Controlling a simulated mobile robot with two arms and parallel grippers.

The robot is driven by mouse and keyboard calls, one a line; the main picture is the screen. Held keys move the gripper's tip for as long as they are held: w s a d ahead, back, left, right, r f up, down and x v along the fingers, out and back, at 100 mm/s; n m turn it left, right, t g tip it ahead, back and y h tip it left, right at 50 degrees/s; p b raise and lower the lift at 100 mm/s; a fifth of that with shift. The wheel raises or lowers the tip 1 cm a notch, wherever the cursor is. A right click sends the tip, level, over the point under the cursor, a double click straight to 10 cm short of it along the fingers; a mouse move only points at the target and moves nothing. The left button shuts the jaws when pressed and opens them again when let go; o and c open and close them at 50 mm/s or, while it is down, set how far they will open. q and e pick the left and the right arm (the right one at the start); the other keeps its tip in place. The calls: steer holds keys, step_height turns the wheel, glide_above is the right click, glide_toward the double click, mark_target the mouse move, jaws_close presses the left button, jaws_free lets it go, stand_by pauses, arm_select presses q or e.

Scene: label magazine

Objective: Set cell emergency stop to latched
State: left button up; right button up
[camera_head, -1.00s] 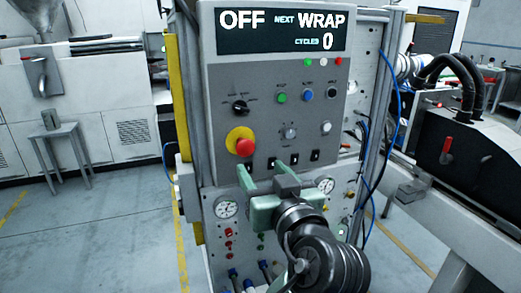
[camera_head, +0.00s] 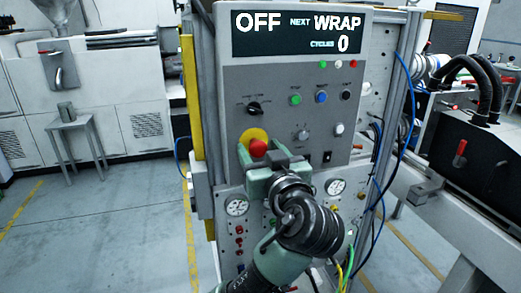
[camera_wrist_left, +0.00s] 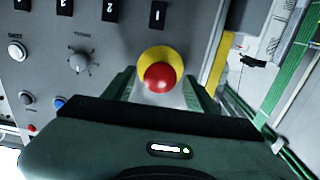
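The cell emergency stop is a red mushroom button (camera_head: 258,148) on a yellow round plate (camera_head: 254,134), low on the left of the grey control panel (camera_head: 290,120). My left gripper (camera_head: 262,156) is open right in front of it, one finger on each side of the button. In the left wrist view the red button (camera_wrist_left: 160,78) shows between the two spread green fingers (camera_wrist_left: 158,88). I cannot tell whether the fingers touch it. The display (camera_head: 300,30) above reads OFF, NEXT WRAP, CYCLES 0. My right gripper is not in view.
Above the button sits a black selector knob (camera_head: 254,108). To its right are green (camera_head: 295,99) and blue (camera_head: 321,96) buttons, another knob (camera_head: 303,134) and small black switches. Pressure gauges (camera_head: 236,206) are on the lower panel. A blue cable (camera_head: 408,110) hangs at the right.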

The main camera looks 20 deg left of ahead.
arm_select(q)
jaws_close()
